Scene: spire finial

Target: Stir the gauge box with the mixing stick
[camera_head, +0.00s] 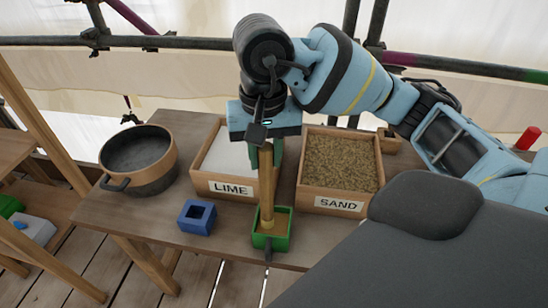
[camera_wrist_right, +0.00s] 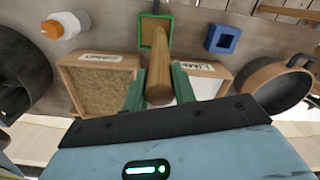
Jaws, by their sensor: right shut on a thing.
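My right gripper (camera_head: 266,150) is shut on the upper part of the mixing stick (camera_head: 266,190), a thick wooden rod. The stick hangs nearly upright in the head view, and its lower end is at the small green gauge box (camera_head: 286,239), appearing to be inside its opening. The green box stands near the table's front edge, with a brownish inside and a dark handle at its front. In the right wrist view, the green fingers (camera_wrist_right: 160,88) flank the stick (camera_wrist_right: 158,75), which points to the green box (camera_wrist_right: 168,17). My left gripper is out of view.
Boxes labelled LIME (camera_head: 229,190) and SAND (camera_head: 338,205) stand behind the green box. A blue box (camera_head: 197,217) and a dark pan (camera_head: 140,160) are to the left. The right wrist view shows an orange-capped white bottle (camera_wrist_right: 70,22).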

